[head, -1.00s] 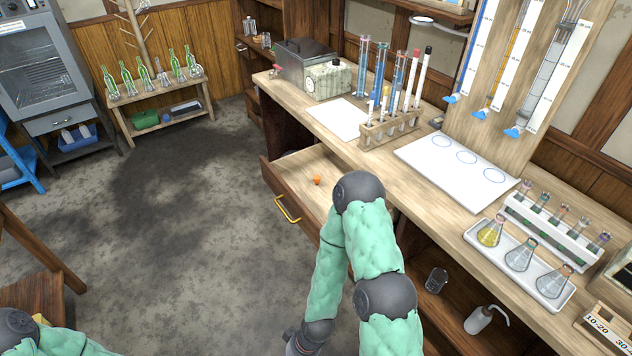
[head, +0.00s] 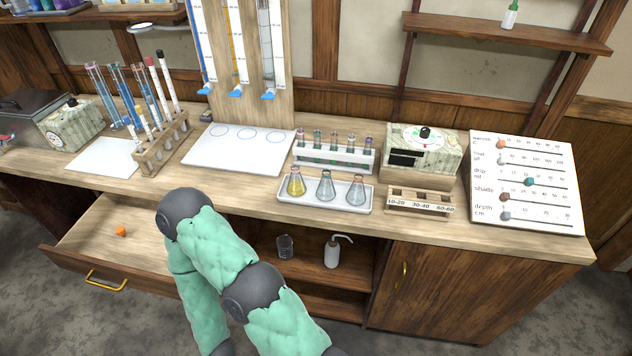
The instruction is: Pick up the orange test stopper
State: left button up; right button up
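The orange test stopper (head: 120,231) is a small orange piece lying in the open wooden drawer (head: 85,240) at the left of the bench. It lies on the bare drawer floor, with nothing touching it. My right arm, in a green sleeve with dark joints, rises in front of the bench just right of the drawer. Its gripper is out of the picture or hidden low behind the arm. My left gripper is not in the picture.
The bench top holds a tube rack (head: 165,150), a white board (head: 240,150), a flask tray (head: 325,195) and a slider panel (head: 525,180). The drawer's yellow handle (head: 105,281) faces the front. The open shelf below holds a beaker (head: 285,247) and a wash bottle (head: 335,252).

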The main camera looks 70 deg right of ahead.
aim_at(120, 230)
jog(key=z, duration=2.2)
jog(key=j+z, duration=0.15)
jog(key=j, duration=0.4)
jog(key=j+z, duration=0.15)
jog(key=j, duration=0.45)
jog(key=k+j+z, duration=0.15)
jog(key=j, duration=0.4)
